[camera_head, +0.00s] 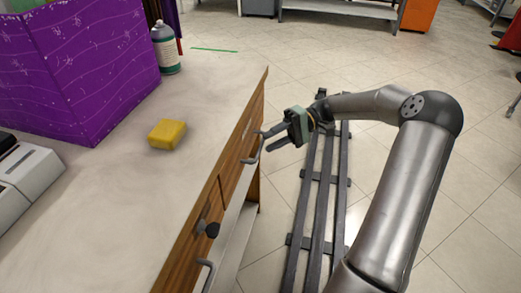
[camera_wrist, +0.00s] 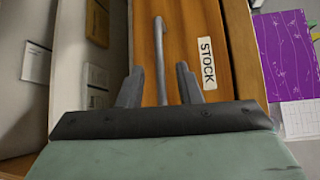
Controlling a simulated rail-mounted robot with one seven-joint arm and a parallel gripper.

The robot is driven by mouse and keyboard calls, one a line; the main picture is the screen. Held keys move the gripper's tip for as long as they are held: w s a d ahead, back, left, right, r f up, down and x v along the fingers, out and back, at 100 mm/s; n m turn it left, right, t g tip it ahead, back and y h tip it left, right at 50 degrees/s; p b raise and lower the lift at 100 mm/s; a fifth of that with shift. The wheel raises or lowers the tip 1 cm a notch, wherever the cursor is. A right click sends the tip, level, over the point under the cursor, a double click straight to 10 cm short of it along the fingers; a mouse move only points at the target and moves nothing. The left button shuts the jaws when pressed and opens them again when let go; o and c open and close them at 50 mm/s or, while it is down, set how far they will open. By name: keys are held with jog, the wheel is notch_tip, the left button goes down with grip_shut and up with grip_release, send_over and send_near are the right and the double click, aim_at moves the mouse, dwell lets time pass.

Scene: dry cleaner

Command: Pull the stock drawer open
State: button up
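The stock drawer (camera_wrist: 180,40) has a wooden front with a white STOCK label (camera_wrist: 207,62) in the wrist view. In the head view its front (camera_head: 237,165) is the farther one under the counter and looks flush, shut. Its grey bar handle (camera_wrist: 159,32) also shows in the head view (camera_head: 253,158). My gripper (camera_head: 266,139) is at the drawer front, by the handle. In the wrist view its two fingers (camera_wrist: 158,72) are open, one on either side of the handle, with gaps visible. I cannot tell whether the fingertips reach fully past the bar.
On the counter (camera_head: 110,200) are a yellow sponge (camera_head: 167,134), a purple box (camera_head: 90,70), a bottle (camera_head: 165,50) and a grey device (camera_head: 25,175). Open tiled floor lies to the right.

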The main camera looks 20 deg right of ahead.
aim_at(261, 145)
jog(key=shift+b+x, duration=0.4)
jog(key=shift+x, duration=1.8)
grip_shut()
